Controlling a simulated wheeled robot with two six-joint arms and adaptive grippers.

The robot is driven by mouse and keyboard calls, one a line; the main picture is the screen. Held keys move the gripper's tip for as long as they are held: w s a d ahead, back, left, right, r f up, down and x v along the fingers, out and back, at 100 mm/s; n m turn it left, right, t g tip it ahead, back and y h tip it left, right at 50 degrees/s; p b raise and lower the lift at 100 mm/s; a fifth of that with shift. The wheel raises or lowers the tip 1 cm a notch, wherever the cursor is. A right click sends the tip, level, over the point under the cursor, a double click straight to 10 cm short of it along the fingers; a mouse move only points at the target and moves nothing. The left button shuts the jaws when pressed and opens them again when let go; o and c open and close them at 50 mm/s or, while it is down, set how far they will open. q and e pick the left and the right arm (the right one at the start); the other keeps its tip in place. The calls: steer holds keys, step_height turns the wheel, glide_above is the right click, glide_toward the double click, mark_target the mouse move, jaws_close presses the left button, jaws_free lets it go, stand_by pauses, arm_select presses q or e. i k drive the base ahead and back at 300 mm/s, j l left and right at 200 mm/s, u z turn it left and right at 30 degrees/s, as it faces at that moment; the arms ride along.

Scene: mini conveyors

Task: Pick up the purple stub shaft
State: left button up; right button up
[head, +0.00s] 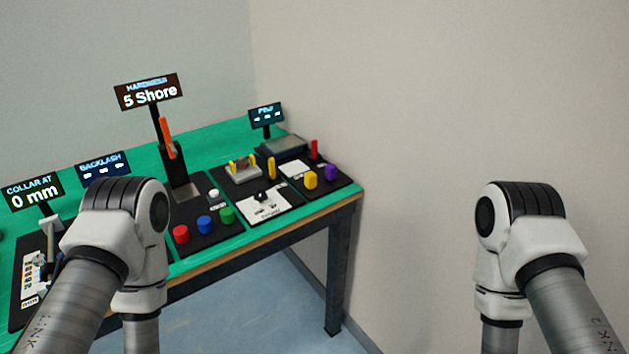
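A purple piece (331,172), which looks like the stub shaft, stands on a black mat at the right end of the green bench. A yellow piece (310,180) stands just to its left. My two arms show at the lower left and lower right, both well apart from the purple piece. Neither gripper shows in the head view, so I cannot see their fingers.
The green bench (118,162) carries red (181,234), blue (205,224) and green (227,215) pieces, a hardness stand with an orange lever (166,138), and several small displays. A wall is behind. Floor right of the bench is clear.

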mark_target(330, 170)
steer(key=i+j+z, duration=0.1)
steer(key=z, duration=0.3)
steer(key=i+j+z, duration=0.1)
steer(key=z, duration=0.3)
steer(key=i+j+z, duration=0.15)
steer(key=z, duration=0.25)
steer(key=j+z, duration=0.2)
steer(key=z, duration=0.2)
steer(key=i+j+z, duration=0.1)
steer(key=z, duration=0.3)
steer(key=j, duration=0.1)
